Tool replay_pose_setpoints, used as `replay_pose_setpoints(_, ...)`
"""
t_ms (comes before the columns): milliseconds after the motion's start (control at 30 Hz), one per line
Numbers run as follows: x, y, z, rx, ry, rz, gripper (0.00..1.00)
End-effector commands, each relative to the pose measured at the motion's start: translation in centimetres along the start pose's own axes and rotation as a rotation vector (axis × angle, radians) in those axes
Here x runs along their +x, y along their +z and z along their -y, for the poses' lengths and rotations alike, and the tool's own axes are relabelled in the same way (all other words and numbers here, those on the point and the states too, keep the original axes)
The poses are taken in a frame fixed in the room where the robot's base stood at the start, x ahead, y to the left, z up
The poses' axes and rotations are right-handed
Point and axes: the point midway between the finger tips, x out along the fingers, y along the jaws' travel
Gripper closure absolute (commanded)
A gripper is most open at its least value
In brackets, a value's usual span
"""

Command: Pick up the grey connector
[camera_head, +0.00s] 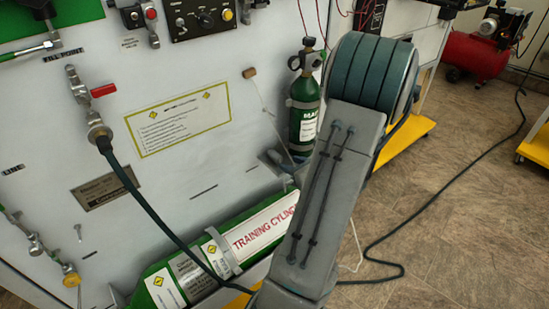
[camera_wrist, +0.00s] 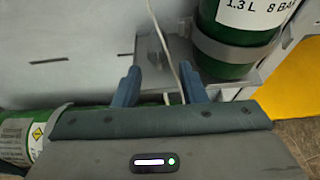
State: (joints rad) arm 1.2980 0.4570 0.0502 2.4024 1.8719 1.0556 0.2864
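My gripper (camera_wrist: 160,72) shows in the wrist view with its two blue-grey fingers apart. I see nothing clamped between them. A grey bracket-like piece (camera_wrist: 150,52) stands on the panel just beyond the fingers, with a thin pale cord (camera_wrist: 176,62) running down beside it. I cannot tell whether this grey piece is the grey connector, and no other piece is clearly the connector. In the head view my arm covers much of this area. A small blue-grey shape (camera_head: 273,157) shows left of the arm; I cannot tell whether it is a fingertip or a fitting.
A green upright cylinder (camera_head: 303,125) stands close to the right of the fingers, in a grey strap. A green training cylinder (camera_head: 245,237) lies below. A dark hose (camera_head: 150,212) hangs from the panel's fitting (camera_head: 98,132). A red compressor (camera_head: 474,56) is far right.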

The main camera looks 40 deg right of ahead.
Motion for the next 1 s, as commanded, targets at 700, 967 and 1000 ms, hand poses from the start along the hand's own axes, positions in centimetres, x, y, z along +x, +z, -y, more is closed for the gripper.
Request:
replay_pose_setpoints(700, 6.0, 0.4, -0.2, -0.002, 0.001, 0.000, 0.62)
replay_pose_setpoints(967, 6.0, 0.4, -0.2, -0.002, 0.001, 0.000, 0.94)
replay_pose_setpoints(1000, 6.0, 0.4, -0.2, -0.002, 0.001, 0.000, 0.94)
